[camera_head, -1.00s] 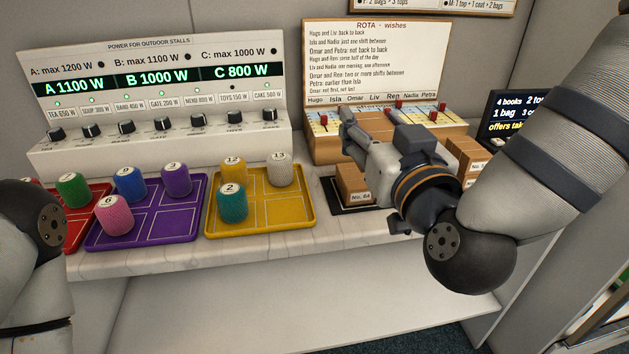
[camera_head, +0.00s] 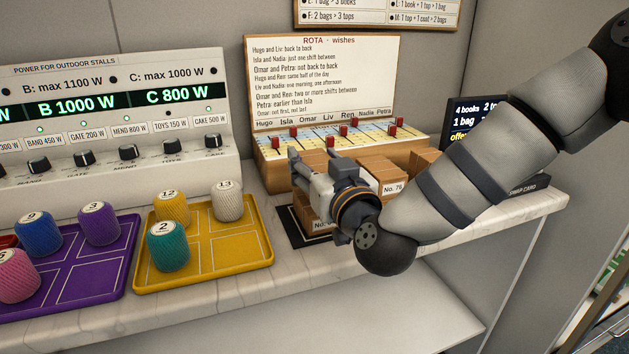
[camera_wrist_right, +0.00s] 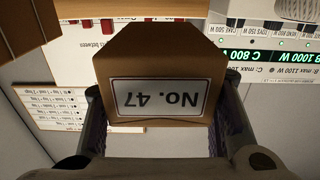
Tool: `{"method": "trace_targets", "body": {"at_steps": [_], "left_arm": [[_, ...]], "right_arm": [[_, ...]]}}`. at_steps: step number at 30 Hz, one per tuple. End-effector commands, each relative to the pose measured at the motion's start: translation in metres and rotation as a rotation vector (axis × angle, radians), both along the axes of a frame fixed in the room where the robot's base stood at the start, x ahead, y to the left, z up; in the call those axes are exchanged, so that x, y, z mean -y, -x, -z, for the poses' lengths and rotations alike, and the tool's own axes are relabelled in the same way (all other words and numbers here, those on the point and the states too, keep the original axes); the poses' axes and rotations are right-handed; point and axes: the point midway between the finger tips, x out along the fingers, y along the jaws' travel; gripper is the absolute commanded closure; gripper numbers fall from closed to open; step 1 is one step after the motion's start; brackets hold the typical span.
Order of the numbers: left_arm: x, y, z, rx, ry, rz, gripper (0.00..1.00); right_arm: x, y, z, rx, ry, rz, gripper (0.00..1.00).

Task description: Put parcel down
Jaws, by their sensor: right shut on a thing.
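My right gripper (camera_head: 312,158) reaches in from the right above a black mat (camera_head: 289,226) on the shelf. In the right wrist view it is shut on a brown parcel (camera_wrist_right: 155,62) labelled No. 47, upside down in that picture, with a finger on each side. In the head view a brown parcel (camera_head: 319,225) with a partly hidden label shows under the gripper at the mat; the gripper covers most of it. I cannot tell whether the held parcel touches anything below. My left gripper is out of view.
More parcels stand just right of the gripper, one labelled No. 76 (camera_head: 392,188). The rota board (camera_head: 320,85) with red pegs is close behind. A yellow tray (camera_head: 225,250) with numbered spools stands left. A dark screen (camera_head: 470,120) is at the right. The marble shelf's (camera_head: 480,215) front right is clear.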

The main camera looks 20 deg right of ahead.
Motion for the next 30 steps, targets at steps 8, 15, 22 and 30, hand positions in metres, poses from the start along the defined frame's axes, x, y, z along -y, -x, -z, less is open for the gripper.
{"method": "trace_targets", "body": {"at_steps": [8,15,22,30], "left_arm": [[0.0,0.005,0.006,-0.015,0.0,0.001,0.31],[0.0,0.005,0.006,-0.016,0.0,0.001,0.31],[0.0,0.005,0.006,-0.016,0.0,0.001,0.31],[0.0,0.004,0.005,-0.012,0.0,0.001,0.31]], "right_arm": [[-0.001,0.001,0.028,-0.003,-0.001,-0.001,0.82],[-0.001,0.002,0.032,-0.005,-0.001,-0.001,0.46],[-0.001,0.002,0.032,-0.005,-0.001,-0.001,0.31],[-0.001,0.009,0.027,-0.006,0.0,-0.002,0.31]]}}
